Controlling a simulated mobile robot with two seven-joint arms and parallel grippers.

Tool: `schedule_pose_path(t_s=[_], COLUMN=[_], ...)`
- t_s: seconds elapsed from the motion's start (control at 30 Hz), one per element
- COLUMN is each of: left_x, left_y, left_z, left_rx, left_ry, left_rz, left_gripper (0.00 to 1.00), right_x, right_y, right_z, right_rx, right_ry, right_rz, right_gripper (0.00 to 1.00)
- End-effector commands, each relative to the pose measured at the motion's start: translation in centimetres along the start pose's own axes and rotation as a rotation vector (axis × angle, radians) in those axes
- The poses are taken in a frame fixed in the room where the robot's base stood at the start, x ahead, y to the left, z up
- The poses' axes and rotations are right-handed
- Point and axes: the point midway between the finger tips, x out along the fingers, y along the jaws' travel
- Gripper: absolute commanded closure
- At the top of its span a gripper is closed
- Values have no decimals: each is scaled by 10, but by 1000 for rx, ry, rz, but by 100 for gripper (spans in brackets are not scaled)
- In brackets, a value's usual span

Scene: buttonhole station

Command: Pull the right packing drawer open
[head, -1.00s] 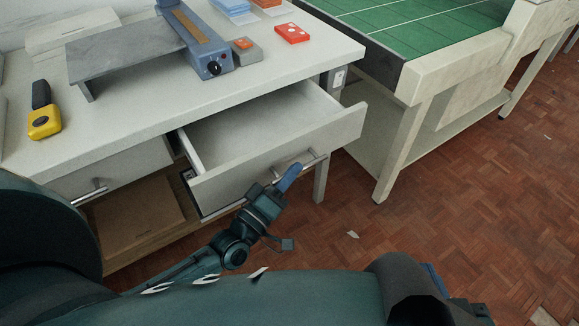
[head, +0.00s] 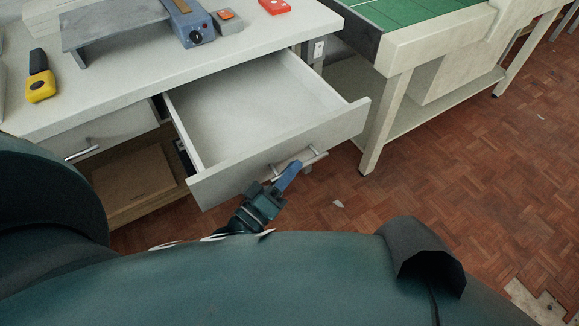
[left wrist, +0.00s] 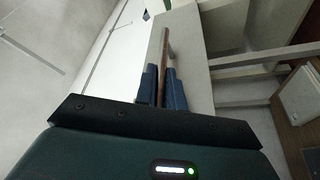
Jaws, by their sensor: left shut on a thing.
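The right packing drawer (head: 272,146) is pulled well out of the pale workbench, and its light grey inside looks empty. Its front carries a metal bar handle (head: 314,157). My left gripper (head: 287,177) is at that handle, with its blue fingers shut on the bar. In the left wrist view the two fingers (left wrist: 162,88) stand either side of the bar (left wrist: 166,45), close to the drawer front. My right gripper is not seen in either view.
The left drawer (head: 110,135) is shut, above an open shelf with a brown board (head: 133,180). On the workbench (head: 110,93) are a yellow and black tool (head: 40,77) and a blue device (head: 190,25). A green-topped table (head: 385,100) stands at the right.

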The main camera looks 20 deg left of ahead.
Motion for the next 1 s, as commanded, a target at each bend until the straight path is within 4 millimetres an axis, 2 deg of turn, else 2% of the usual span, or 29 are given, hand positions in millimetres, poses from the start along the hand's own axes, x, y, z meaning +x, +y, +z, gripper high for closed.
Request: schedule_pose_path(t_s=[0.37, 0.4, 0.63, 0.87, 1.0], left_x=[0, 0, 0, 0, 3], left_y=[0, 0, 0, 1, 12], left_z=[0, 0, 0, 0, -7], left_rx=[3, 3, 1, 1, 1], left_ry=[-1, -1, 0, 0, 2], left_rz=[0, 0, 0, 0, 2], left_gripper=[100, 86, 67, 67, 67], right_x=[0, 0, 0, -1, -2], right_y=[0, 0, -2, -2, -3], right_z=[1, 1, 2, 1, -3], right_rx=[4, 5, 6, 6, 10], right_ry=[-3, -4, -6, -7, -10], right_rz=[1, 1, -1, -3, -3], right_gripper=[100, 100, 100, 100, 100])
